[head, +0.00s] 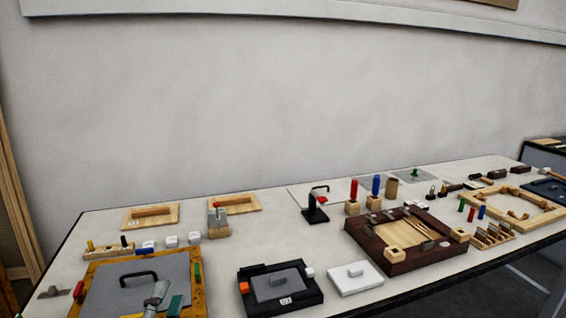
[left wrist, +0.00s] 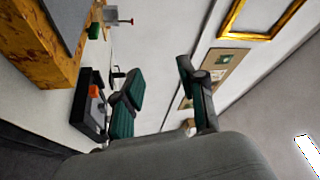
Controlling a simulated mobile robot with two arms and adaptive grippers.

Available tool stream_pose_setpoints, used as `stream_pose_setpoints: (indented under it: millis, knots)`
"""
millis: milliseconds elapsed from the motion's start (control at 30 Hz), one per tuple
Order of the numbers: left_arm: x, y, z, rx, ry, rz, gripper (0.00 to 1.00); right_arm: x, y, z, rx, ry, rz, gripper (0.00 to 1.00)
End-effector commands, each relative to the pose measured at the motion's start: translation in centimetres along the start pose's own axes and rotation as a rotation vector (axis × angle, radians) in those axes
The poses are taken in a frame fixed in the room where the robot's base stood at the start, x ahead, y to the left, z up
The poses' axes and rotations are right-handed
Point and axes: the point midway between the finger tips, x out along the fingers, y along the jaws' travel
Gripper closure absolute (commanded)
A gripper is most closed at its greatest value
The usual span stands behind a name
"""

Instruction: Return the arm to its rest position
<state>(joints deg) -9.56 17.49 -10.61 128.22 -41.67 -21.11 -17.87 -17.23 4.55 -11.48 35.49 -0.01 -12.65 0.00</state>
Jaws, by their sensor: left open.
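My left gripper (left wrist: 160,75) is open in the left wrist view. Its two dark fingers with green pads stand well apart with nothing between them. In the head view, a small grey and green part at the bottom edge, over the grey panel in a yellow wooden frame (head: 185,254), may be the tip of this gripper; most of the arm is out of the picture. My right gripper is not in view.
The white table (head: 262,236) holds a black box (head: 311,298), a white box (head: 355,279), a dark brown tray (head: 364,238) and a black stand (head: 315,214). Several small blocks and pegs are spread about. A plain wall (head: 260,110) rises behind the table.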

Motion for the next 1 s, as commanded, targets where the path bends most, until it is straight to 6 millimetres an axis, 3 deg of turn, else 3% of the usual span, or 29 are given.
stream_pose_setpoints:
  millis: [33,100,233,400,700,767,1000]
  knots:
    - [-1.8,2.2,2.3,-0.135,-0.134,0.090,0.59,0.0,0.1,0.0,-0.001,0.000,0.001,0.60]
    - [-4.8,5.6,4.9,-0.311,-0.322,0.219,0.59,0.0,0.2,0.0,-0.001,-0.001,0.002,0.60]
    - [-11.2,10.9,7.2,-0.549,-0.610,0.437,0.59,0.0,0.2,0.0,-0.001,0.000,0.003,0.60]
    - [-18.1,15.0,7.2,-0.721,-0.855,0.644,0.59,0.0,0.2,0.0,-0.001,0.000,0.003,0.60]
    - [-27.8,17.9,4.9,-0.878,-1.155,0.925,0.59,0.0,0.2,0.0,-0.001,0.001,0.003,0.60]
    - [-29.6,18.1,4.2,-0.899,-1.207,0.979,0.59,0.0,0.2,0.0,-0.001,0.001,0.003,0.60]
    - [-29.3,24.9,6.6,-0.882,-1.222,0.992,0.59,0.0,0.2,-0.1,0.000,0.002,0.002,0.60]
